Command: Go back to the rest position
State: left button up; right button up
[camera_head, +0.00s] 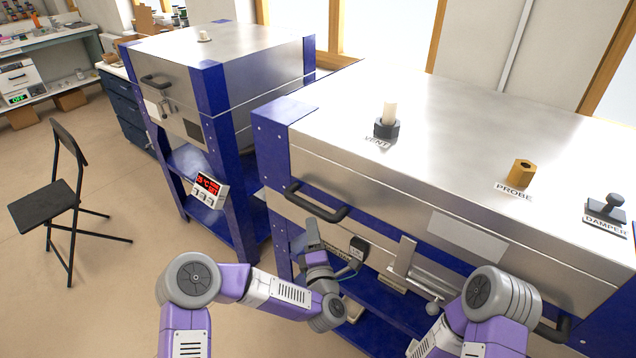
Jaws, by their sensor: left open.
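My left arm comes in from the bottom left and bends up. Its grey left gripper (313,236) is open in front of the near kiln (360,172), below the left end of its black lid handle (318,208). I see nothing held between its fingers. My right arm shows at the lower right with its purple and grey links, and its gripper is out of the picture. The near kiln's lid is down.
The lid carries a vent plug (386,126), a brass probe fitting (521,174) and a black damper (607,208). A second blue-framed kiln (205,70) with a red display (208,187) stands behind left. A black folding chair (45,205) is at left, with open floor around it.

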pick_arm(q)
jog(key=s+f+m+g+h+p, duration=0.2)
jog(key=s+f+m+g+h, duration=0.25)
jog(key=f+m, duration=0.3)
jog(key=s+f+m+g+h+p, duration=0.35)
jog(key=s+f+m, duration=0.2)
jog(key=f, duration=0.35)
jog(key=s+a+f+m+g, duration=0.2)
jog(key=s+g, duration=0.1)
jog(key=s, duration=0.4)
jog(key=s+a+f+m+g+p, duration=0.1)
jog(key=s+a+f+m+g, duration=0.1)
jog(key=s+g, duration=0.2)
jog(key=s+a+f+m+g+p, duration=0.1)
jog(key=s+a+f+m+g, duration=0.1)
jog(key=s, duration=0.8)
jog(key=shift+s+f+g, duration=0.15)
jog(key=shift+f+g, duration=0.4)
jog(key=shift+g, duration=0.45)
pick_arm(e)
notch_tip(320, 180, up, 8)
pick_arm(q)
jog(key=shift+c, duration=0.5)
pick_arm(e)
jog(key=shift+c, duration=0.4)
